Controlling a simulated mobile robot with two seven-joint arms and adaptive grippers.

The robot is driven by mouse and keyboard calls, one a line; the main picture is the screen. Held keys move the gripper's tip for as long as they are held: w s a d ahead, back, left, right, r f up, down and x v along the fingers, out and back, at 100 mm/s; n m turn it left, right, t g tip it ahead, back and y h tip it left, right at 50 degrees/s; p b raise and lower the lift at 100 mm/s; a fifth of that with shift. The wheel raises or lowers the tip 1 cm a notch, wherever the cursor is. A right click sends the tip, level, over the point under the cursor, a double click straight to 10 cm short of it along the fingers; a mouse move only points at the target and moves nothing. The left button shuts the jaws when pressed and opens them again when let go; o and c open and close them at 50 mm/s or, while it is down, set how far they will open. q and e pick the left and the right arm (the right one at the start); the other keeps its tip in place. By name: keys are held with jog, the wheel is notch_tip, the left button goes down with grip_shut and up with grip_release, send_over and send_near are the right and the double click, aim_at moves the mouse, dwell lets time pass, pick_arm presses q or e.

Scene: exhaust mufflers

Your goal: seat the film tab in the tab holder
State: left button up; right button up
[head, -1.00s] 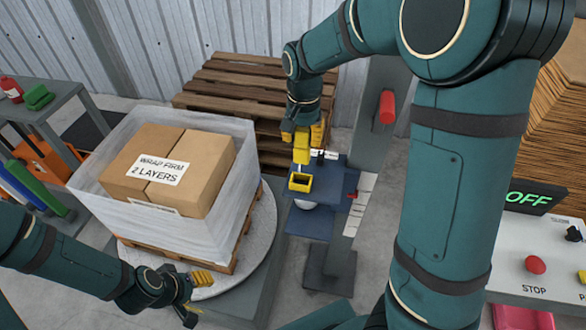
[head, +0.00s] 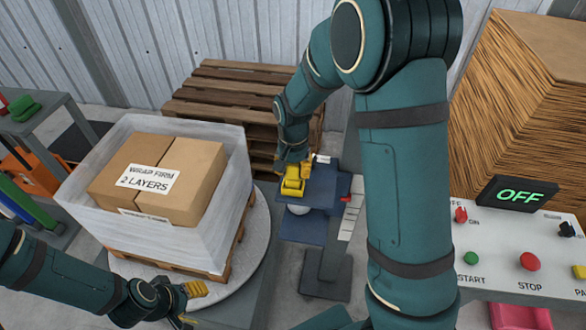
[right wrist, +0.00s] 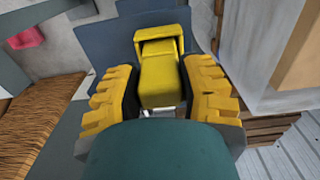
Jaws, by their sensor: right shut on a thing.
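My right gripper (head: 299,172) is shut on a yellow block, which I take to be the film tab; it shows between the two ribbed yellow fingers in the right wrist view (right wrist: 160,85). A yellow open-topped box, which I take to be the tab holder (head: 291,187), is at the blue carriage. In the right wrist view the holder (right wrist: 160,35) lines up with the block's far end. I cannot tell whether the block is inside it or only against it. My left gripper (head: 190,297) is low at the left, by the turntable; its finger gap is unclear.
A film-wrapped pallet load with cartons (head: 155,174) stands on the round turntable (head: 258,240) left of the carriage (head: 325,188). Stacked wooden pallets (head: 225,90) are behind. A control panel (head: 500,245) with an OFF display (head: 518,194) is at the right.

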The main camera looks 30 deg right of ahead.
jog(key=shift+f, duration=0.1)
jog(key=o, duration=1.1)
jog(key=shift+r, duration=0.2)
notch_tip(320, 180, up, 12)
jog(key=shift+p, duration=0.55)
